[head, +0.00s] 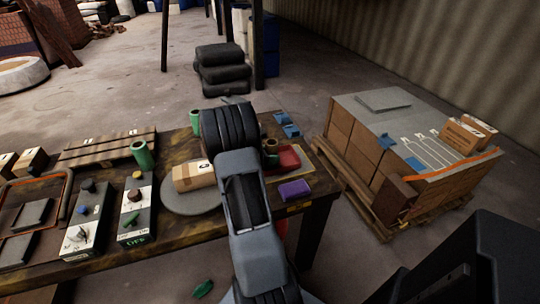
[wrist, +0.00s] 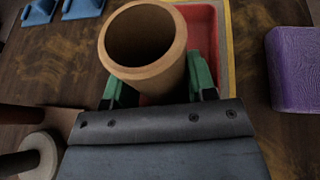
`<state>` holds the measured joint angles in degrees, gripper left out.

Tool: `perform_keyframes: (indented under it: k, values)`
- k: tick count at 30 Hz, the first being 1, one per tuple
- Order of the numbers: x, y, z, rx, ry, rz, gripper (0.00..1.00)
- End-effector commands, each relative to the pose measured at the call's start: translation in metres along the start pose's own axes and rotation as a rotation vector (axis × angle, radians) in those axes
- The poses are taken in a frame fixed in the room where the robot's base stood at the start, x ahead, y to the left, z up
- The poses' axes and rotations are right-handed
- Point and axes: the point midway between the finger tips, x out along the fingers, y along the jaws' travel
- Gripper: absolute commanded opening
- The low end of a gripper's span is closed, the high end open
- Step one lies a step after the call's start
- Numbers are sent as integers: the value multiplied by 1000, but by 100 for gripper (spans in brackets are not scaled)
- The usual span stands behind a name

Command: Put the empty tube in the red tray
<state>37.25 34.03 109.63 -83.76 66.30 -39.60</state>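A tan cardboard tube (wrist: 150,72), open at the top with a dark hollow inside, stands between the green fingers of my gripper (wrist: 160,88) in the wrist view. The fingers press close on both sides of it, and its lower end is hidden. In the head view the tube's rim (head: 271,144) shows just right of my arm, with my gripper (head: 269,160) below it. The red tray (head: 289,160) lies on the wooden table right beside the tube. In the wrist view the red tray (wrist: 205,28) is behind the tube, partly covered by it.
A purple block (head: 294,189) lies in front of the tray; blue pieces (head: 286,125) lie behind it. A cardboard box (head: 193,176) sits on a round grey plate (head: 190,202) left of my arm. Green tubes (head: 143,154) and control boxes (head: 135,208) stand further left.

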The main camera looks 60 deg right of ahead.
Motion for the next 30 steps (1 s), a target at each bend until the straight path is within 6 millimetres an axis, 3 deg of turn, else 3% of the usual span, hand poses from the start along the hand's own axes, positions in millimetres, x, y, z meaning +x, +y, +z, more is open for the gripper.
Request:
perform_keyframes:
  k: [7, 17, 30]
  values:
    - [0, 0, 0, 0, 0, 0, 74]
    - [-5, 0, 5, 0, 0, 1, 74]
    - [-84, 1, 5, 0, -1, 4, 74]
